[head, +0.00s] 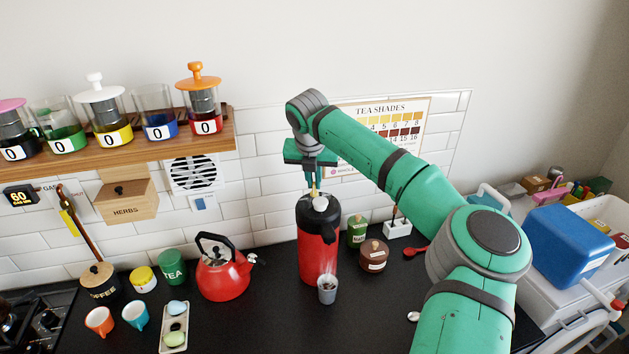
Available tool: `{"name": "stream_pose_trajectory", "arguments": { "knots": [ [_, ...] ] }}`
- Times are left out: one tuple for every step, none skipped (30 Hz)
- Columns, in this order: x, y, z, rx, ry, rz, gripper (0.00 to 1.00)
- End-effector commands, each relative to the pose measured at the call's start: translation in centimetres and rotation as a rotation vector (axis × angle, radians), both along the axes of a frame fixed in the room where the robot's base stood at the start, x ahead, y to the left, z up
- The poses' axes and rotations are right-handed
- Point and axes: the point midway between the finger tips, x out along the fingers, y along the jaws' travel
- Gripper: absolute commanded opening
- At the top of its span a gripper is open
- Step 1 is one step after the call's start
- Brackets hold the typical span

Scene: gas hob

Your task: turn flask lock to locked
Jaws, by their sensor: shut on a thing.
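The red flask (318,252) with a black top stands upright on the dark worktop. My gripper (314,188) points down over the flask's top from above. It is shut on a small yellowish part at the top, which appears to be the flask lock (315,191). A pale round knob (320,203) shows just below the fingertips. The fingers partly cover the lock, so I cannot read its setting. A small grey cup (327,290) with dark contents stands in front of the flask, with a faint pale haze above it.
A red kettle (222,268) stands left of the flask. A green tin (357,231) and a brown round pot (374,256) stand close on its right. A wooden shelf (130,146) with several jars is at upper left. The worktop front of the kettle is mostly clear.

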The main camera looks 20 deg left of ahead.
Motion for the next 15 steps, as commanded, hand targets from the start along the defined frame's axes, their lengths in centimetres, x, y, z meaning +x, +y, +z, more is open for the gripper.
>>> {"name": "stream_pose_trajectory", "arguments": {
  "knots": [
    [-0.03,0.02,0.04,-0.003,0.000,-0.037,0.00],
    [-0.02,0.02,0.05,-0.003,0.000,-0.061,0.00],
    [-0.01,0.01,0.03,-0.003,0.000,-0.090,0.00],
    [-0.01,0.02,0.02,-0.003,0.000,-0.111,0.00],
    [-0.01,0.04,0.02,-0.002,0.001,-0.129,0.00],
    [-0.02,0.07,0.01,-0.001,0.001,-0.154,0.00],
    [-0.03,0.09,0.00,-0.001,0.001,-0.172,0.00],
    [-0.03,0.11,0.00,-0.002,0.001,-0.187,0.00],
    [-0.05,0.11,0.00,-0.002,0.000,-0.207,0.00],
    [-0.04,0.11,0.01,-0.002,0.000,-0.220,0.00],
    [-0.04,0.10,0.02,-0.002,0.000,-0.233,0.00],
    [-0.03,0.11,0.03,-0.001,0.002,-0.247,0.00],
    [-0.03,0.11,0.02,-0.001,0.002,-0.258,0.00],
    [-0.03,0.10,0.02,-0.001,0.002,-0.268,0.00],
    [-0.02,0.10,0.00,-0.001,0.002,-0.277,0.00]
  ]
}}
